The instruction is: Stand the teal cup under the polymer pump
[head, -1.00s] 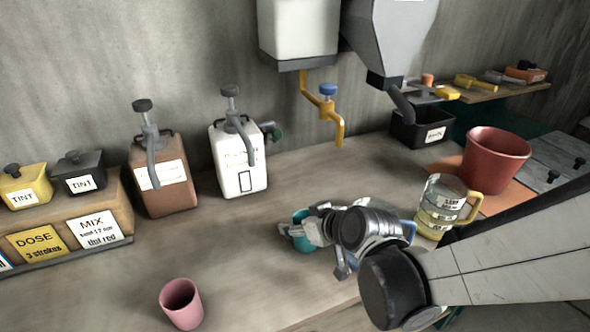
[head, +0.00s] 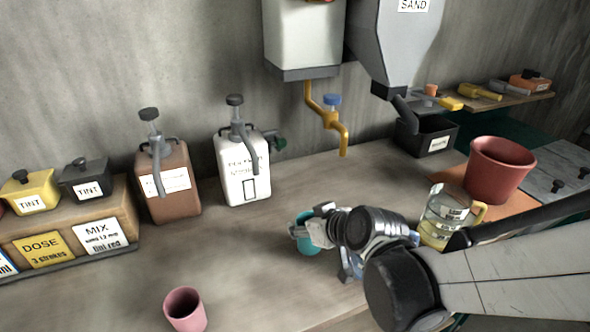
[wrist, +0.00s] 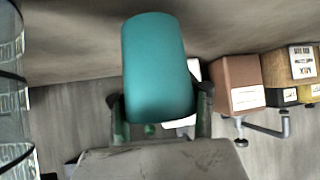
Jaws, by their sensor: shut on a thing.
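The teal cup (wrist: 157,65) is held between the fingers of my gripper (wrist: 160,115) in the wrist view. In the head view my gripper (head: 318,228) covers most of the cup, and only a teal edge (head: 304,238) shows. My gripper is shut on the cup, at the middle right of the bench; its height above the bench is hard to tell. The white polymer pump (head: 243,172), with a grey spout and dark knob, stands by the wall, behind and left of my gripper. The cup is apart from it.
A brown pump bottle (head: 167,185) stands left of the white one. A pink cup (head: 185,310) stands at the front. A yellow tap (head: 330,118) hangs behind. A measuring jug (head: 440,213) and red bucket (head: 498,170) are at right. The bench before the pumps is clear.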

